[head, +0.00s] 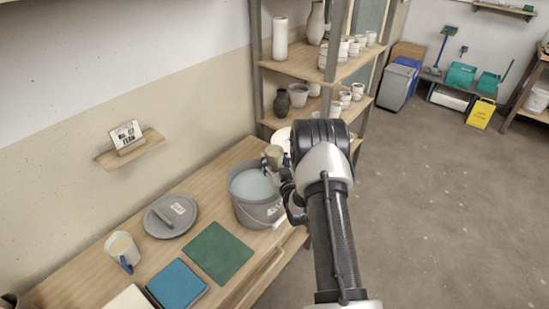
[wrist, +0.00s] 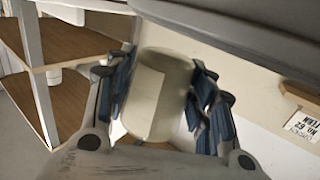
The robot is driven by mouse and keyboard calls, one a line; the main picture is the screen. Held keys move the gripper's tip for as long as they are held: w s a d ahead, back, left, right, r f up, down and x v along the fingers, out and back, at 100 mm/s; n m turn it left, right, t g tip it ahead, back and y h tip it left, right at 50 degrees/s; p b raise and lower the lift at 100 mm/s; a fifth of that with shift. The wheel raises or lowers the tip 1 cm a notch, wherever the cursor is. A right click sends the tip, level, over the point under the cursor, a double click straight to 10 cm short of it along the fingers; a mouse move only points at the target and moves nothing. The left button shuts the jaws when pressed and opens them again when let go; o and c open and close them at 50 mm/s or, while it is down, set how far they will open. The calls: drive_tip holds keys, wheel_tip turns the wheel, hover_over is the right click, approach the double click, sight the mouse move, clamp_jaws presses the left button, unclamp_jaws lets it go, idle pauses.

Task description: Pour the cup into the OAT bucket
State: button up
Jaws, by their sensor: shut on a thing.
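A grey bucket (head: 243,208) stands on the wooden bench in the head view, with pale liquid inside. A white label shows on its right side, too small to read, so I cannot tell whether it says OAT. My gripper (head: 280,167) is shut on a small beige cup (head: 273,154) near the bucket's far right rim. In the wrist view the cup (wrist: 158,100) sits between the blue pads of my gripper (wrist: 160,95). The cup's contents are hidden. I cannot tell its exact tilt or whether it is over the opening.
A round grey lid (head: 158,228), a green mat (head: 218,252), a blue book (head: 177,284) and a pale jug (head: 121,246) with a blue handle lie left and in front. A shelf rack (head: 300,65) with pots stands behind. Part of a white round thing (head: 280,136) shows behind the cup.

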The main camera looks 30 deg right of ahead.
drive_tip(key=shift+d+r+n+p, duration=0.15)
drive_tip(key=shift+d+n+p, duration=0.1)
drive_tip(key=shift+n+p, duration=0.25)
drive_tip(key=shift+d+r+n+p, duration=0.2)
drive_tip(key=shift+n+p, duration=0.1)
drive_tip(key=shift+n, duration=0.4)
drive_tip(key=shift+s+d+n+t+p, duration=0.1)
drive_tip(key=shift+d+n+t+p, duration=0.2)
drive_tip(key=shift+n, duration=0.5)
drive_tip(key=shift+d+n, duration=0.1)
drive_tip(key=shift+n, duration=0.5)
drive_tip(key=shift+d+f+n+b, duration=0.1)
drive_tip(key=shift+f+n+b, duration=0.45)
drive_tip(key=shift+b, duration=0.6)
drive_tip(key=shift+r, duration=0.2)
